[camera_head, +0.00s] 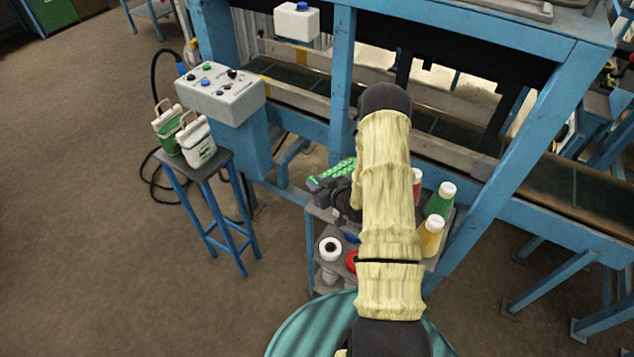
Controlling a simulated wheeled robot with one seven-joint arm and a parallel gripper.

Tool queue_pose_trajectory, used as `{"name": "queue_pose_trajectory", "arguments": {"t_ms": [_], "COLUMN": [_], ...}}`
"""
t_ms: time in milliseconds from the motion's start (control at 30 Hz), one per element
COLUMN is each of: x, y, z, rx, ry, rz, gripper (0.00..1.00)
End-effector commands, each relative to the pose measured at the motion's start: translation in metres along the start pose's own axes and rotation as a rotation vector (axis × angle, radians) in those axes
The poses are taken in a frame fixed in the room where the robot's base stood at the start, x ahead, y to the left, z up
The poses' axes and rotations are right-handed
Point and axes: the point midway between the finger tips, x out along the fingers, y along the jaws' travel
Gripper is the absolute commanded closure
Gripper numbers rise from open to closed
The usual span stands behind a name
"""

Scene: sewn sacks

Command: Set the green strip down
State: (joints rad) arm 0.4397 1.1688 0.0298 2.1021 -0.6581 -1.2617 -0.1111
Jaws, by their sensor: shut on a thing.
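The green strip (333,172) shows just left of my arm, over the upper shelf of a small grey rack (318,212). It lies at a slant, with a purple part at its left end. My gripper (343,186) is dark and partly hidden behind my pale-sleeved arm. It is shut on the green strip. I cannot tell whether the strip touches the shelf.
Green (440,201) and yellow (431,237) bottles stand on the rack's right side. White (330,248) and red (351,262) spools sit lower. A blue stool (200,165) with two small containers stands left, below a control box (222,92). Blue machine posts rise behind.

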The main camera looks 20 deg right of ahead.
Motion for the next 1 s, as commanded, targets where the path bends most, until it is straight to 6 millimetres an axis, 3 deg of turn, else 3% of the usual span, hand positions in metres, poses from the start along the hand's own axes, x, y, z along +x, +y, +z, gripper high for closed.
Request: {"name": "queue_pose_trajectory", "arguments": {"t_ms": [500,1000], "x": [0.019,0.022], "y": [0.0,-0.001], "z": [0.047,0.052], "rx": [0.0,-0.001], "ry": [-0.001,0.0], "rz": [0.0,-0.001], "gripper": [1.0,1.0]}}
